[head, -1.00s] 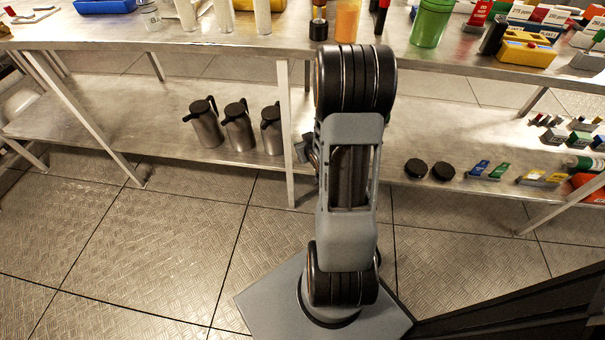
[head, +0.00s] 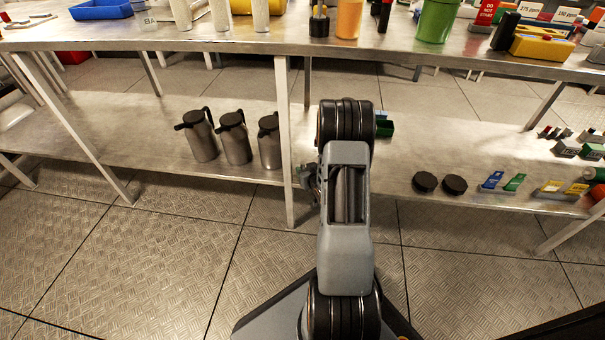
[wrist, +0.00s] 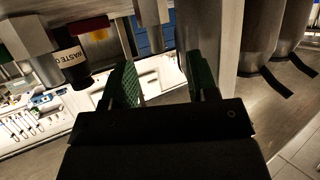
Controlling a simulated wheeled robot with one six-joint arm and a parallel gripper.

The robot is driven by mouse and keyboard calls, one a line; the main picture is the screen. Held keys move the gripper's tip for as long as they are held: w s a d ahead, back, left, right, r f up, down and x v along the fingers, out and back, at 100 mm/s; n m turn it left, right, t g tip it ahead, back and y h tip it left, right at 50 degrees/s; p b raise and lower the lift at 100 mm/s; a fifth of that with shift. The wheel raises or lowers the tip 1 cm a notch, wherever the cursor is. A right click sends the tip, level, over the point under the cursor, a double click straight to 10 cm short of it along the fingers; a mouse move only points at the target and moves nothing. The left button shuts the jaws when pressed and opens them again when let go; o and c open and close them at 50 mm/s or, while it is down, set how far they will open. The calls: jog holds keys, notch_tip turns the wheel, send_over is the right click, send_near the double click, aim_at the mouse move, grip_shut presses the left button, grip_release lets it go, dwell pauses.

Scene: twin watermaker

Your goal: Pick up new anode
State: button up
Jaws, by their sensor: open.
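My gripper (wrist: 160,75) shows in the wrist view with two green-padded fingers spread apart and nothing between them. In the head view it is mostly hidden by my arm, with only a small grey part near the table leg. I cannot pick out the new anode for certain in either view. Pale upright cylinders (head: 220,14) stand on the tabletop in the head view, cut off at the top edge; I cannot tell whether one is an anode.
Metal jugs (head: 235,138) stand on the lower shelf left of a table leg (head: 284,150). Black discs (head: 425,182) and small coloured parts (head: 503,182) lie to the right. A bottle labelled WASTE (wrist: 72,65) is left of the fingers. The floor at left is clear.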

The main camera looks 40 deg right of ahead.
aim_at(304, 166)
jog(key=b+x, duration=0.2)
jog(key=x, duration=0.2)
jog(key=shift+w+d+f+b, duration=0.1)
jog(key=shift+d+f+b, duration=0.05)
jog(key=shift+f+b, duration=0.15)
jog(key=shift+w+d, duration=0.15)
jog(key=shift+w, duration=0.35)
jog(key=shift+f, duration=0.1)
grip_shut()
